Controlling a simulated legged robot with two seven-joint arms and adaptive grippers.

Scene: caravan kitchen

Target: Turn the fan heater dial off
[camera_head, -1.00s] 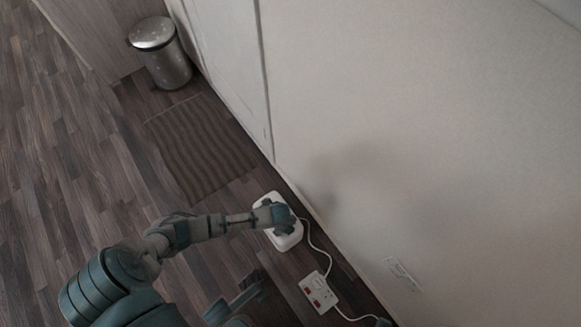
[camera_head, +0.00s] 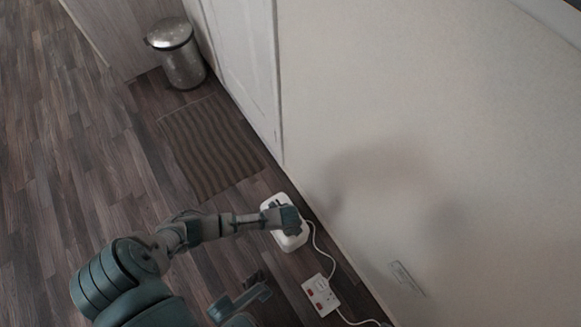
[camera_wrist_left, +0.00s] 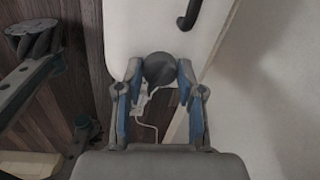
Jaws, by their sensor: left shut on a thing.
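The white fan heater (camera_head: 272,203) stands on the floor beside the wall, at the end of my left arm in the head view. My left gripper (camera_head: 291,221) is over its top and covers the dial there. In the left wrist view the heater's white top (camera_wrist_left: 125,35) is close up. The round dark grey dial (camera_wrist_left: 160,69) sits between the fingertips of my left gripper (camera_wrist_left: 161,76), which is shut on it. I cannot read the dial's setting.
A white cable runs from the heater to a socket strip (camera_head: 320,294) on the floor. The wall (camera_head: 400,120) rises close beside the heater. A ribbed mat (camera_head: 210,147) and a metal bin (camera_head: 178,55) lie farther off. A black handle (camera_wrist_left: 188,14) shows on the heater.

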